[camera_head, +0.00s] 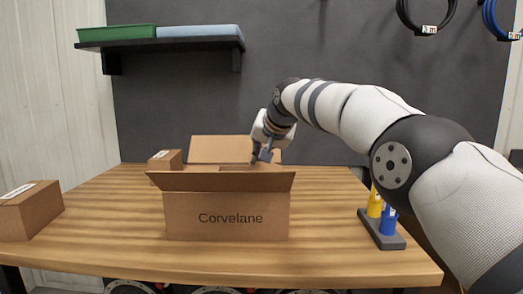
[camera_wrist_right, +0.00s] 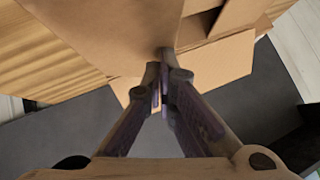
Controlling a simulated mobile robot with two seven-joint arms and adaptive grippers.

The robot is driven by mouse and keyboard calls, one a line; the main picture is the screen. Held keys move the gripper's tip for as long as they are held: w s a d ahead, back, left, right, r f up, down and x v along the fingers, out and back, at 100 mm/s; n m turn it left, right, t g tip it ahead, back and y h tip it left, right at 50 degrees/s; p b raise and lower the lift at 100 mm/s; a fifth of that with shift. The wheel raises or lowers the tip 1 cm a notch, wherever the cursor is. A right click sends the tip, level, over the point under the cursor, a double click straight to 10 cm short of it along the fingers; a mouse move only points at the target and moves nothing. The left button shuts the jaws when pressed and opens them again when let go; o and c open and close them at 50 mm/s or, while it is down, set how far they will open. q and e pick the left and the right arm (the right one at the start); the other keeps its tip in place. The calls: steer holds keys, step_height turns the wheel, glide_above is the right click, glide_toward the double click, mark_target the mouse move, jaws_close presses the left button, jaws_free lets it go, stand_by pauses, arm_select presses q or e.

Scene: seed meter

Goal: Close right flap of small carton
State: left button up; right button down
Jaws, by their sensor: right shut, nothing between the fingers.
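The small carton (camera_head: 228,216), marked Corvelane, stands in the middle of the wooden table. Its front flap (camera_head: 220,181) is up and tilts toward me; its back flap (camera_head: 222,148) stands up behind the opening. The front flap hides most of the inside, so I cannot tell how the side flaps lie. My right gripper (camera_head: 262,157) is at the carton's rear right, just above the opening. In the right wrist view, its fingers (camera_wrist_right: 165,62) are shut and empty, close to a broad cardboard panel (camera_wrist_right: 105,30); contact is unclear. My left gripper is out of view.
A dark holder (camera_head: 382,236) with yellow and blue bottles stands at the right, near my right arm. The table left of the carton has free room.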

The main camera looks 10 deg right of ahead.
steer(key=shift+w+a+f, duration=0.15)
steer(key=shift+a+f, duration=0.2)
steer(key=shift+f, duration=0.1)
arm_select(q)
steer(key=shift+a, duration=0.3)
arm_select(e)
steer(key=shift+a+f, duration=0.25)
steer(key=shift+f, duration=0.3)
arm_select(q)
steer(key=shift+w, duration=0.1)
